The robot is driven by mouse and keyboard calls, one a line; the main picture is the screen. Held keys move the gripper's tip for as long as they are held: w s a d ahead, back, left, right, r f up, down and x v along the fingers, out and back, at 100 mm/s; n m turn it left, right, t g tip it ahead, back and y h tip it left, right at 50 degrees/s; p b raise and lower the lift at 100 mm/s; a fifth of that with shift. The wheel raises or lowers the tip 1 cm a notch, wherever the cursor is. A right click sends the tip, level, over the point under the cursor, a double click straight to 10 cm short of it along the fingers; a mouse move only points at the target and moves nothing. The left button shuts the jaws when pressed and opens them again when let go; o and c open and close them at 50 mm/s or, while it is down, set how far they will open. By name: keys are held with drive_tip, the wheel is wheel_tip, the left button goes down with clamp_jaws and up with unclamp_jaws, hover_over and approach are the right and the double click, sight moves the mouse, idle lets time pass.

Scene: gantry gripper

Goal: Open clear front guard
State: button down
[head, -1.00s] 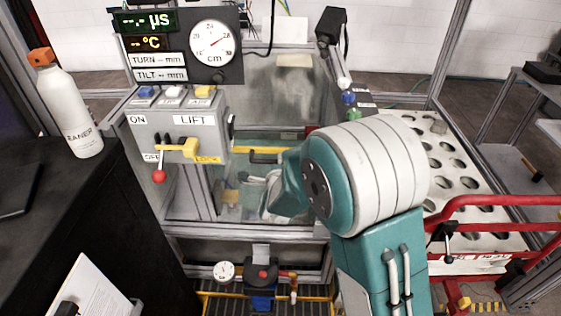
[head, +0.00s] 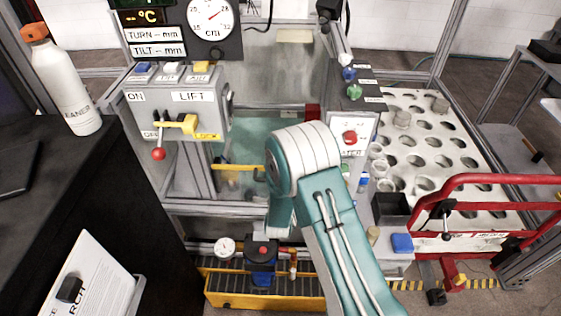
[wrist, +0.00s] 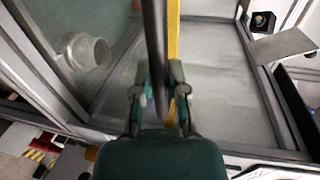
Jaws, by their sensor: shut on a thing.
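The clear front guard is hard to make out against the machine bay. Its yellow bar (head: 238,167) runs level across the front of the bay in the head view, its right part hidden behind my arm. In the wrist view the yellow bar (wrist: 172,45) runs up the picture beside a dark bar (wrist: 155,40). My gripper (wrist: 160,90) is shut on the bar, with a finger on either side. In the head view my arm hides the gripper.
A control box (head: 180,115) with a red-knobbed lever stands left of the bay. A white rack with holes (head: 420,140) and a red rail (head: 490,180) are at right. A white bottle (head: 68,85) stands on the black bench at left. A clear round vessel (wrist: 85,50) shows in the wrist view.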

wheel_tip(320, 180, down, 14)
drive_tip(key=shift+a+r, duration=0.1)
idle(0.5)
drive_tip(key=c, duration=0.6)
unclamp_jaws()
drive_tip(key=shift+c, duration=0.2)
drive_tip(key=v, duration=1.2)
